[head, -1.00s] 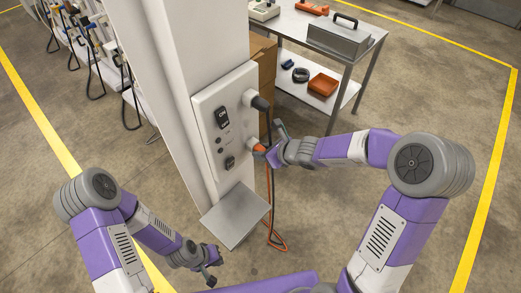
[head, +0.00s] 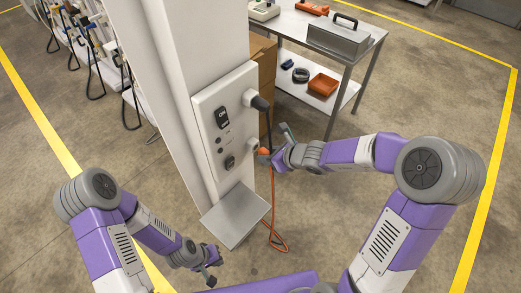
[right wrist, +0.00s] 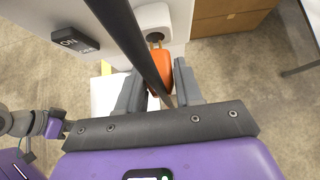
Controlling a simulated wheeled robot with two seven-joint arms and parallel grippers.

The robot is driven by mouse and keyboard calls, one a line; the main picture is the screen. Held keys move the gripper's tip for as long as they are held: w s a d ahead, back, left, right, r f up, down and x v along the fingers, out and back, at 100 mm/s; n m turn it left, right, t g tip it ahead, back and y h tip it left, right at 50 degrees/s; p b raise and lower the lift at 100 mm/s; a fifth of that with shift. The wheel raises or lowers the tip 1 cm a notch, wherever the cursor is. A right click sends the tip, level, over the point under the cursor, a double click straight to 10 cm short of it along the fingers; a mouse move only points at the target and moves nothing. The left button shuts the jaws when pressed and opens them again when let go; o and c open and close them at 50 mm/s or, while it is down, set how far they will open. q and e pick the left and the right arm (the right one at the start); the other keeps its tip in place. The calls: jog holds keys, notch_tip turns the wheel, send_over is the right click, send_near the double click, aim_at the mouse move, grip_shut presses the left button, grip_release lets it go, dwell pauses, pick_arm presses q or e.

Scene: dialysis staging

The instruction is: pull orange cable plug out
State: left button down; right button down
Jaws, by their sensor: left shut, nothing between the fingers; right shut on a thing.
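The orange plug (head: 265,152) is at the lower white socket (head: 253,145) on the panel's right side. My right gripper (head: 273,156) is shut on it from the right. In the right wrist view the plug (right wrist: 161,66) sits between the two grey fingers, and metal shows between its front end and the dark opening of the socket (right wrist: 154,20). The plug looks backed out of the socket; whether its tips are fully clear I cannot tell. Its orange cable (head: 272,215) hangs to the floor. My left gripper (head: 212,279) is shut and empty, low at the left.
A black plug (head: 259,104) is in the upper socket, and its black cable (right wrist: 128,40) crosses close in front of the right wrist camera. A metal cart (head: 345,75) stands behind my right arm.

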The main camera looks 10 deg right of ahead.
jog(key=shift+d, duration=0.1)
jog(key=shift+s+d, duration=0.65)
jog(key=shift+s, duration=0.25)
jog(key=shift+s+d, duration=0.65)
jog(key=shift+s, duration=0.2)
